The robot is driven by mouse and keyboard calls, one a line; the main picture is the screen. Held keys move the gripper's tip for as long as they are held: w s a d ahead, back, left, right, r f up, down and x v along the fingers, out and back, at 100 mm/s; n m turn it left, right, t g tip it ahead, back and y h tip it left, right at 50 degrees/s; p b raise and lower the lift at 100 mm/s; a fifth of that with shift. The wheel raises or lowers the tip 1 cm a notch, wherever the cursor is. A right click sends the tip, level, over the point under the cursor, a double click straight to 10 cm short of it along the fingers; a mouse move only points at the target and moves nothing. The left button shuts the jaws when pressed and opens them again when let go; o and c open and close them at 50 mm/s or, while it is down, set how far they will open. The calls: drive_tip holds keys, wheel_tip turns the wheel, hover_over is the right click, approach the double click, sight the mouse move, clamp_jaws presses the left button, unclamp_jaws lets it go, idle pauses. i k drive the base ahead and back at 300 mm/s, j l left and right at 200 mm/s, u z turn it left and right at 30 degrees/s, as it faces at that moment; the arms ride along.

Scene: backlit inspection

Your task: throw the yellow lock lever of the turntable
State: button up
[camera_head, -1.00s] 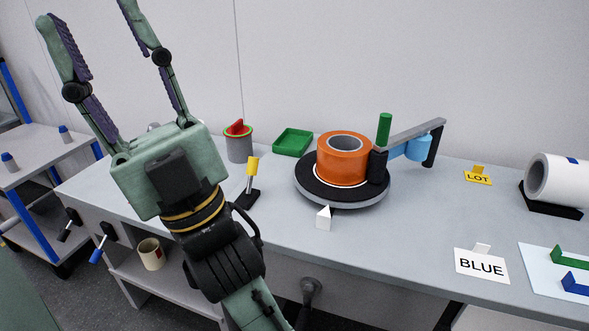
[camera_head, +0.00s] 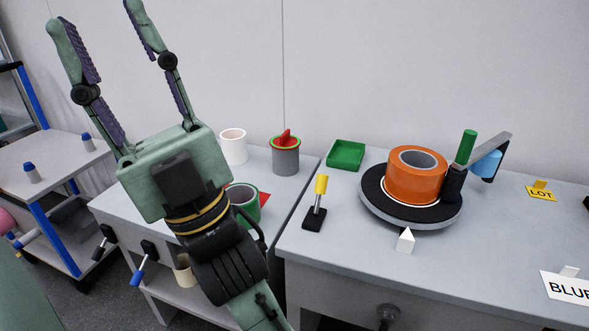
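The yellow lock lever (camera_head: 320,186) stands upright on a small black base (camera_head: 315,219) near the left edge of the bench, left of the turntable. The black turntable (camera_head: 374,196) carries an orange ring-shaped part (camera_head: 415,184). My gripper (camera_head: 98,15) is raised at the upper left, fingers pointing up, wide apart and empty. It is well left of the lever and touches nothing.
A white pointer (camera_head: 405,241) sits in front of the turntable. A green tray (camera_head: 346,155) and a grey can with a red top (camera_head: 285,158) stand behind the lever. A green cup (camera_head: 243,203) and a white cup (camera_head: 233,147) are on the left bench. The bench front is clear.

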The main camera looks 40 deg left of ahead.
sight(321, 183)
drive_tip(key=k+j, duration=0.1)
drive_tip(key=j, duration=0.4)
drive_tip(key=k+j, duration=0.1)
drive_tip(key=j, duration=0.35)
drive_tip(key=k+j, duration=0.1)
drive_tip(key=j, duration=0.4)
drive_tip(key=k+j, duration=0.1)
drive_tip(key=j, duration=0.85)
drive_tip(key=i+j, duration=0.3)
drive_tip(key=i+j+z, duration=0.1)
drive_tip(key=i+j, duration=0.2)
drive_tip(key=j, duration=0.15)
drive_tip(key=i, duration=0.15)
